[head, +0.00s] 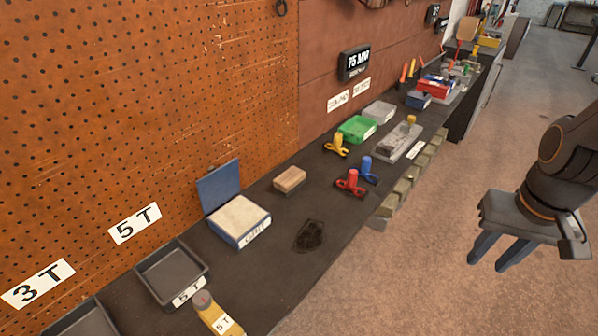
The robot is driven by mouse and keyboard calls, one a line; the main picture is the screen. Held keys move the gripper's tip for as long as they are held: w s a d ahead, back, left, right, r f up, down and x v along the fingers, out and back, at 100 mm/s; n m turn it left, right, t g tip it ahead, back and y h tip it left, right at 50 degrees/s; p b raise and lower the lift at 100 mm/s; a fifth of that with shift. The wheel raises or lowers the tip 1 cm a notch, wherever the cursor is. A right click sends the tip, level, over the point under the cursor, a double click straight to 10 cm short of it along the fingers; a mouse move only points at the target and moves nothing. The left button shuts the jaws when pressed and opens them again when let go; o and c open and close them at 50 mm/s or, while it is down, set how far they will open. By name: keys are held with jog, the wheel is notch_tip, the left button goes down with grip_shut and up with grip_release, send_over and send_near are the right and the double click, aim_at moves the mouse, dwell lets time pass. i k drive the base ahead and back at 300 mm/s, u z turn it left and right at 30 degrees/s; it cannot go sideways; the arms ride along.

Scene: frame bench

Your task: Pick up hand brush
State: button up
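A small tan wooden block with a darker underside (289,179) lies on the dark bench top (262,275), to the right of an open blue box. It looks like the hand brush, but its bristles are too small to make out clearly. My gripper (498,256) is at the right of the head view, out over the floor and well apart from the bench. Its two dark blue fingers point down with a gap between them, and nothing shows in the gap.
The blue box labelled GRIT (258,236) stands left of the block, with black trays (170,272) and a yellow item (212,314) nearer. Red (350,184), blue (367,170) and yellow (337,145) knobs stand farther right. A pegboard wall (140,110) runs behind; open floor (420,285) lies in front.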

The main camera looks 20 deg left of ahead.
aim_at(285, 184)
jog(key=u, duration=0.3)
jog(key=i, duration=0.6)
jog(key=u, duration=0.9)
jog(key=i, duration=0.45)
jog(key=u, duration=0.45)
